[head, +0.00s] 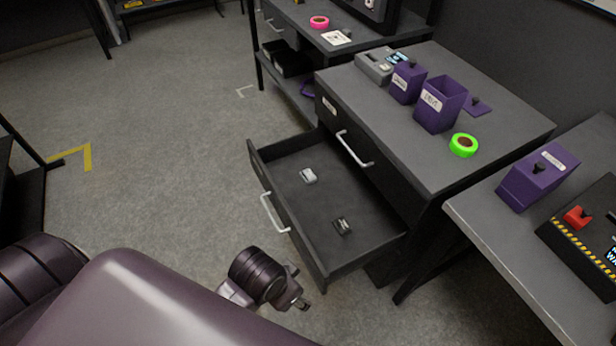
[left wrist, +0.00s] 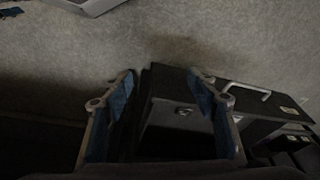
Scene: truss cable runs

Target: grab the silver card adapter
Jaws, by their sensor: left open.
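The silver card adapter (head: 309,175) lies on the floor of the pulled-out drawer (head: 290,205), toward its far left part. A darker adapter-like piece (head: 343,225) lies in the same drawer, nearer and to the right. My left gripper (head: 294,300) is outside the drawer, in front of its near end, apart from both pieces. In the left wrist view its two fingers (left wrist: 165,108) are spread with nothing between them touching. A small pale piece (left wrist: 183,111) shows beyond them inside the dark drawer; I cannot tell which piece it is. My right gripper is not in view.
The cabinet top above the drawer holds purple bins (head: 440,105), a green tape roll (head: 464,145) and a grey device (head: 376,66). A bench (head: 480,225) with a purple box (head: 538,178) stands at right. The floor left of the drawer is clear.

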